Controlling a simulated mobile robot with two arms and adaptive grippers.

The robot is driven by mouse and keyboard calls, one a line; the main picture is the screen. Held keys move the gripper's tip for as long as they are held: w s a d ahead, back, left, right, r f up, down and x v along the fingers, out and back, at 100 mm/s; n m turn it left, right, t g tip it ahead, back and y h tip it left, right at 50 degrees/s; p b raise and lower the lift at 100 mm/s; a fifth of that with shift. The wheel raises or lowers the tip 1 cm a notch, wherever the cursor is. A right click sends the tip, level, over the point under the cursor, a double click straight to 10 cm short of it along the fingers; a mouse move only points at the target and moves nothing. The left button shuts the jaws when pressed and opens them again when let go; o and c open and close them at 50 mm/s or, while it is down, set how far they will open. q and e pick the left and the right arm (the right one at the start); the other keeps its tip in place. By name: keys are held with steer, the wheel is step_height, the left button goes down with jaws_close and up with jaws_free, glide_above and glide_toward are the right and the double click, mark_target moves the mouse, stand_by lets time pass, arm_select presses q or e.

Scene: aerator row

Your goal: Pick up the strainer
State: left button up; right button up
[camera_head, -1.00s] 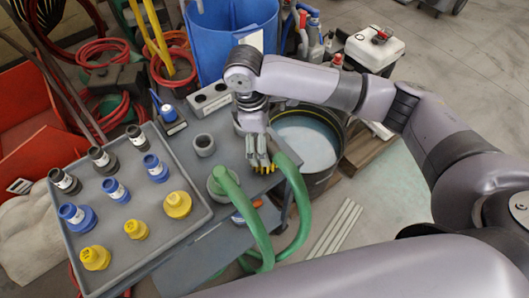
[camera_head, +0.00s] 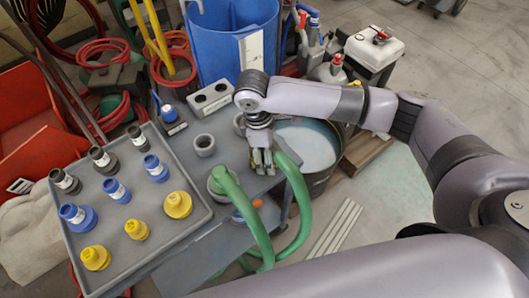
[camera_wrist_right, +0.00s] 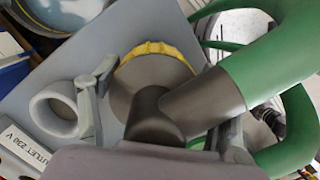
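In the right wrist view the strainer is a grey disc (camera_wrist_right: 128,85) with a yellow toothed rim. A dark grey elbow (camera_wrist_right: 185,108) leads from it to a green hose (camera_wrist_right: 268,60). My right gripper (camera_wrist_right: 165,122) has its fingers spread, one on each side of the elbow; I cannot tell whether they touch it. In the head view my right gripper (camera_head: 263,162) points down over the bench's right end and hides most of the strainer. My left gripper is not in view.
A grey tray (camera_head: 125,262) holding several yellow, blue and dark fittings lies at the left. A grey cup (camera_head: 204,146) and an outlet box (camera_head: 211,98) stand near the gripper. A blue barrel (camera_head: 220,45) and a water tub (camera_head: 310,143) are behind and right.

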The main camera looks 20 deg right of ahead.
steer(key=shift+f, duration=0.1)
steer(key=c, duration=1)
steer(key=shift+o, duration=0.2)
step_height(320, 180, up, 19)
steer(key=shift+w+r+p, duration=0.1)
steer(key=shift+p, duration=0.85)
steer(key=shift+r, duration=0.45)
